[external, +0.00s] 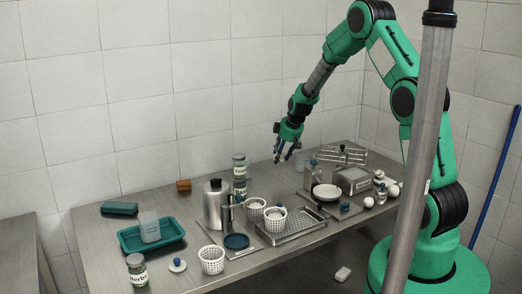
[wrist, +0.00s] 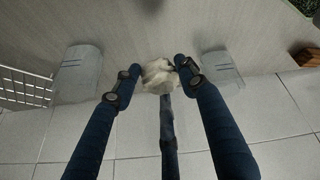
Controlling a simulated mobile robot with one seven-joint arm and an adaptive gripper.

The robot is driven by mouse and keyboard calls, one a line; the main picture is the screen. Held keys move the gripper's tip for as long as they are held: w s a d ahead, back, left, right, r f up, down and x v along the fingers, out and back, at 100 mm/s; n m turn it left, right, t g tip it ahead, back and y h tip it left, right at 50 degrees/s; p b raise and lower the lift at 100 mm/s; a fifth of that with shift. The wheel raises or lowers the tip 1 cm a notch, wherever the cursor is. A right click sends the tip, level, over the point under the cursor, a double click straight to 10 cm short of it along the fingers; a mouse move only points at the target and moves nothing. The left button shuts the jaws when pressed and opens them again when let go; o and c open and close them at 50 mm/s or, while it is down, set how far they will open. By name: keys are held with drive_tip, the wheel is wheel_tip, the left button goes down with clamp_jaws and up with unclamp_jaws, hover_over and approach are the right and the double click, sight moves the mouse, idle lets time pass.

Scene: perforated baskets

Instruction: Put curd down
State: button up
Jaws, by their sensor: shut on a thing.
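My gripper (external: 284,158) hangs above the back of the table, its fingers pointing down. Three white perforated baskets stand on the table: one at the front (external: 212,267), and two near the middle, a left one (external: 255,214) and a right one (external: 274,225). What lies inside them is hard to tell.
A steel bottle (external: 212,210), stacked jars (external: 239,165), a teal tray (external: 130,240) and a wire rack (external: 342,153) stand around. The wrist view shows two translucent containers, left (wrist: 78,72) and right (wrist: 218,68).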

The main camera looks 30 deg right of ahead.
drive_tip(key=shift+a+r+b, duration=0.35)
drive_tip(key=shift+r+b, duration=0.1)
drive_tip(key=shift+r, duration=0.15)
drive_tip(key=shift+f, duration=0.1)
drive_tip(key=shift+f+b, duration=0.6)
drive_tip(key=shift+f, duration=2.45)
drive_tip(key=shift+f+b, duration=0.45)
drive_tip(key=shift+f, duration=1.45)
drive_tip(key=shift+f, duration=0.1)
drive_tip(key=o, duration=1.2)
